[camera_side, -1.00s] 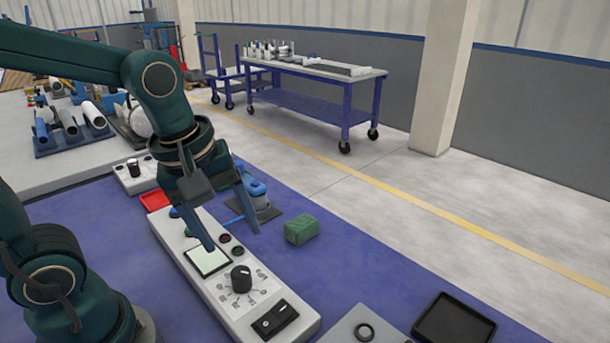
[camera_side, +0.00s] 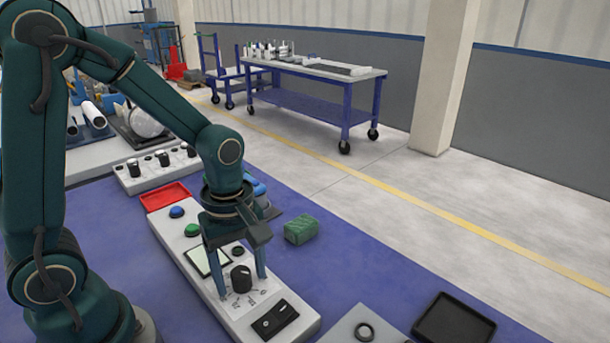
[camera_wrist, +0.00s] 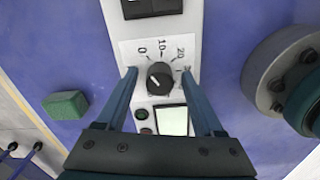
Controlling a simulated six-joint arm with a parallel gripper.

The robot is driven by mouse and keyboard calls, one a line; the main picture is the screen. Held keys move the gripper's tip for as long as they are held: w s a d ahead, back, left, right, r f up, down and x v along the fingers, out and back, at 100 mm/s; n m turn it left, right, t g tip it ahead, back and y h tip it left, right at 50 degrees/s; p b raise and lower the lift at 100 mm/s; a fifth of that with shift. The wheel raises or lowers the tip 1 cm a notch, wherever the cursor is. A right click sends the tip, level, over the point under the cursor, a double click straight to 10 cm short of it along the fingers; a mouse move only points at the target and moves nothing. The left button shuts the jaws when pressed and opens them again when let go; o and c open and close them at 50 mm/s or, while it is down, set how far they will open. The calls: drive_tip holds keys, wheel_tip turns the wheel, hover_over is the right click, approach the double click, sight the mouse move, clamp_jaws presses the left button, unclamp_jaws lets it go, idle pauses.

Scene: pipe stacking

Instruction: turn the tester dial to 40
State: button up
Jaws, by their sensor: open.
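The tester (camera_side: 210,297) is a long pale box on the blue mat. Its black dial knob (camera_side: 241,278) also shows in the wrist view (camera_wrist: 160,78), inside a white scale with 0, 10 and 20 readable. Further numbers are partly hidden by a finger. A short white mark is on the knob, on its left side in the wrist view; I cannot tell the exact reading. My gripper (camera_side: 241,285) points down with its fingers open, one on each side of the knob. In the wrist view (camera_wrist: 159,73) gaps show between knob and both fingers.
The tester also carries a pale screen (camera_side: 198,262), a black rocker switch (camera_side: 275,319), a blue button (camera_side: 177,212) and a green button (camera_side: 192,230). A green block (camera_side: 301,229) lies to the right. A red tray (camera_side: 165,196) and a box with several knobs (camera_side: 152,171) stand behind.

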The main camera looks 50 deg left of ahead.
clamp_jaws()
